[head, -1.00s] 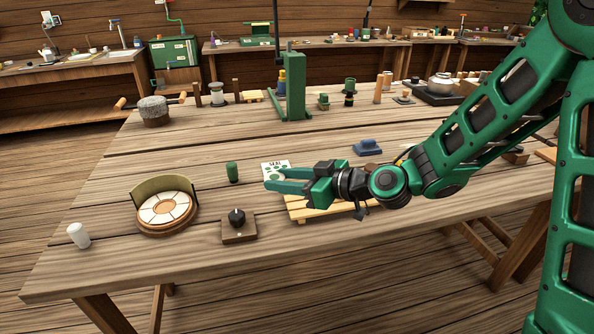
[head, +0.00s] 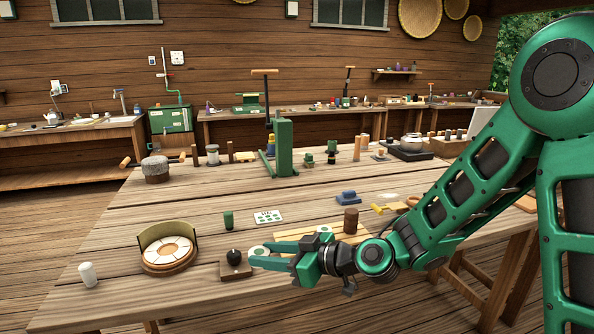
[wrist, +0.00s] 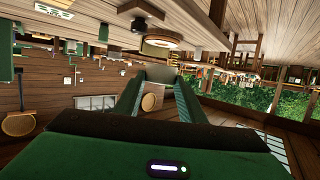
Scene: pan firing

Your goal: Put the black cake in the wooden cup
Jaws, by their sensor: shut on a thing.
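My gripper (head: 262,257) reaches left over the front of the table, its two green fingers somewhat apart. A small round thing (head: 258,250) with a pale rim shows at the fingertips, and I take it as held. It is too small to name surely as the black cake. In the wrist view the fingers (wrist: 160,78) point away from me and what they hold is not clear. A dark brown cylinder (head: 351,220), possibly the wooden cup, stands right of and behind my gripper. A black knob-like piece (head: 234,255) sits on a brown block by the fingertips.
A round tray of white segments (head: 169,252) with a curved green guard stands left, near a white cylinder (head: 87,274). A green cylinder (head: 228,219), a dotted card (head: 268,215) and a blue block (head: 347,197) lie behind. A pale slatted rack (head: 345,240) is beyond my gripper.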

